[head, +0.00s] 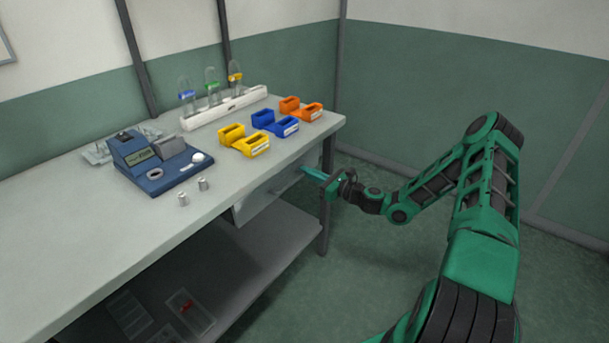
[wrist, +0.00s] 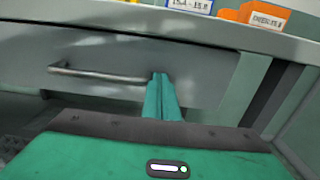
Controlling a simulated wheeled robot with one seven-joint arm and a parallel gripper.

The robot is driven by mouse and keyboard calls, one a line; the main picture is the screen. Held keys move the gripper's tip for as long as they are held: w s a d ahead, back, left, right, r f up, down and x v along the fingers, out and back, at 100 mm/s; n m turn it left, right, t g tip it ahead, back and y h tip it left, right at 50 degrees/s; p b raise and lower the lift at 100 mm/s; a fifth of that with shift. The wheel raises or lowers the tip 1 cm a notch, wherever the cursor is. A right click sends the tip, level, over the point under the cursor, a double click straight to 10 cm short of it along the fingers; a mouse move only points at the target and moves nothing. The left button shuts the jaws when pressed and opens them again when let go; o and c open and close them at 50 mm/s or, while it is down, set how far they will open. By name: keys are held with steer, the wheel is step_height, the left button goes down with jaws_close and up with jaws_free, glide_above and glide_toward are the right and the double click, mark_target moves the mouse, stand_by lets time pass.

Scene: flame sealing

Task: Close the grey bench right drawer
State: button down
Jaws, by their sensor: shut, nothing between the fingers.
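The right drawer (head: 268,198) is a grey front under the right end of the grey bench (head: 90,235). In the wrist view the drawer front (wrist: 205,72) sits below the bench edge and looks close to flush, though I cannot tell if a small gap is left. Its bar handle (wrist: 100,74) runs across the front. My gripper (head: 307,170) is at the drawer front near its right end. In the wrist view its two green fingers (wrist: 158,78) are shut together, empty, by the right end of the handle. Whether they touch the front is unclear.
On the bench stand a blue device (head: 155,165), two small metal cylinders (head: 193,192), yellow, blue and orange holders (head: 262,118) and a white rack (head: 225,107) with flasks. A bench leg (head: 325,200) stands right of the drawer. A lower shelf (head: 240,260) lies beneath. The floor to the right is clear.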

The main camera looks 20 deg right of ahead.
steer(key=shift+w+a+r, duration=0.2)
steer(key=shift+w+r, duration=0.05)
steer(key=shift+r, duration=0.1)
steer(key=v, duration=1.5)
steer(key=s+a+f+n+g, duration=0.2)
steer(key=s+a+n+g, duration=0.4)
steer(key=s+n+g, duration=0.65)
steer(key=s+d+r+n+g+h, duration=0.1)
steer(key=s+d+r+n+h, duration=0.1)
steer(key=s+r, duration=0.4)
steer(key=s+d+r+n+g+h, duration=0.1)
steer(key=s+d+r+n+h, duration=0.1)
steer(key=s+r+n+h, duration=0.2)
steer(key=s+d+r+n+g+h, duration=0.1)
steer(key=s+d+r+n+h, duration=0.1)
steer(key=s+r, duration=0.8)
steer(key=s+n+h, duration=0.1)
steer(key=s+n, duration=0.1)
steer(key=s, duration=0.4)
steer(key=shift+d+r+n, duration=0.25)
steer(key=shift+d+n, duration=0.1)
steer(key=shift+s, duration=0.1)
